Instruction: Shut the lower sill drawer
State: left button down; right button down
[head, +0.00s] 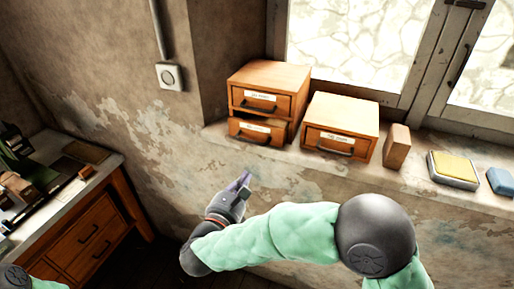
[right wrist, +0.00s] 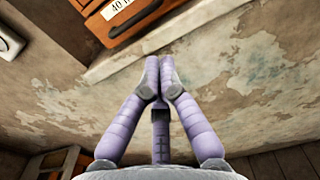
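A two-drawer wooden cabinet (head: 272,74) stands on the window sill in the head view. Its lower drawer (head: 250,133), with a white label and dark handle, juts out slightly past the upper drawer (head: 262,102). A labelled drawer front (right wrist: 125,22), seemingly the lower one, shows at the top of the right wrist view, cut off by the edge. My right gripper (head: 244,180) is below and in front of the sill, apart from the drawer and empty. In the right wrist view its fingertips (right wrist: 160,75) are together. My left gripper is out of view.
A single-drawer box (head: 345,118), a wooden block (head: 397,146), a yellow-topped tin (head: 454,166) and a blue block (head: 502,180) sit rightward along the sill. A workbench (head: 95,225) with clutter stands at left. A switch (head: 170,76) is on the wall.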

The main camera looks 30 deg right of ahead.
aim_at(265, 144)
jog(key=b+x, duration=0.1)
jog(key=x, duration=1.3)
jog(key=shift+s, duration=0.1)
jog(key=shift+b, duration=0.3)
jog(key=b+x, duration=0.2)
jog(key=b, duration=0.1)
jog(key=shift+d+f, duration=0.1)
jog(key=shift+d, duration=0.15)
jog(key=shift+w, duration=0.2)
